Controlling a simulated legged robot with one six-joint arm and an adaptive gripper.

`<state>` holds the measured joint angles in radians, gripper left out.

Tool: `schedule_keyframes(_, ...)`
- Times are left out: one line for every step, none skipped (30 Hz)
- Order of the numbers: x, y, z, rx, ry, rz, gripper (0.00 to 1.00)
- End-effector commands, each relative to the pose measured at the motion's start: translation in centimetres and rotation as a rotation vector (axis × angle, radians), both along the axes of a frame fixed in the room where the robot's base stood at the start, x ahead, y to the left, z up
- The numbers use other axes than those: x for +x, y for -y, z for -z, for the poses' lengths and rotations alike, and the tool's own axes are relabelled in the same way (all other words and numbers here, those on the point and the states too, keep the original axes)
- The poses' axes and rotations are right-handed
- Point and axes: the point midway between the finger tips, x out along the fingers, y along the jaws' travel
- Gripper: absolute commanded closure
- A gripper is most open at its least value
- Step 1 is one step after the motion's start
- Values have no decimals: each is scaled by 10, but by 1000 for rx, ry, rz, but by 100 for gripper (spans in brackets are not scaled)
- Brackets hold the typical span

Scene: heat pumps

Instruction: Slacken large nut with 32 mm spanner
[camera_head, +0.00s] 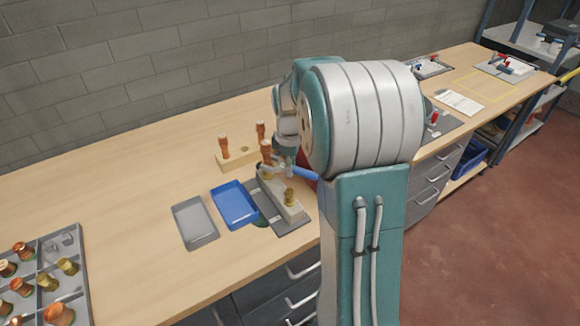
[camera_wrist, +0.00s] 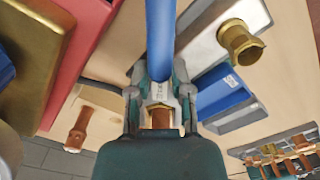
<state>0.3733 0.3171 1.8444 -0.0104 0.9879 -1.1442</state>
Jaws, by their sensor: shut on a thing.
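My gripper (camera_wrist: 160,118) is shut on the spanner, whose blue handle (camera_wrist: 160,40) runs up and whose pale head (camera_wrist: 158,90) lies between the fingers in the wrist view. The handle also shows beside my arm in the head view (camera_head: 305,173). A copper-coloured fitting with a hexagonal edge (camera_wrist: 160,119) sits at the spanner's head; I cannot tell whether the jaws are seated around it. My arm hides much of the gripper there.
A blue tray (camera_head: 234,205) and a grey tray (camera_head: 194,222) lie left of the block. A wooden holder (camera_head: 232,161) with copper fittings stands behind. A parts tray (camera_head: 76,267) is at the bench's left. Bare bench (camera_head: 120,175) is free behind the trays.

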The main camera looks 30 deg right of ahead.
Motion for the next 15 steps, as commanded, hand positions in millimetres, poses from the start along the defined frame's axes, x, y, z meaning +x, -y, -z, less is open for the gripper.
schedule_keyframes(2,3,0,-5,5,-19,100)
schedule_keyframes(3,4,-1,-5,5,-29,100)
schedule_keyframes(3,4,-1,-6,6,-38,100)
schedule_keyframes(3,5,-1,-7,7,-43,100)
schedule_keyframes(4,5,-1,-7,7,-46,100)
schedule_keyframes(4,5,-1,-7,7,-50,100)
schedule_keyframes(4,6,-1,-7,9,-57,100)
schedule_keyframes(5,7,-1,-7,9,-66,100)
schedule_keyframes(6,8,-1,-8,9,-81,100)
schedule_keyframes(7,10,-1,-8,10,-96,100)
schedule_keyframes(7,11,-1,-8,11,-109,100)
schedule_keyframes(8,12,-1,-9,12,-127,100)
schedule_keyframes(9,14,-1,-9,13,-139,100)
schedule_keyframes(10,15,-1,-10,13,-149,100)
schedule_keyframes(10,16,-1,-10,13,-159,100)
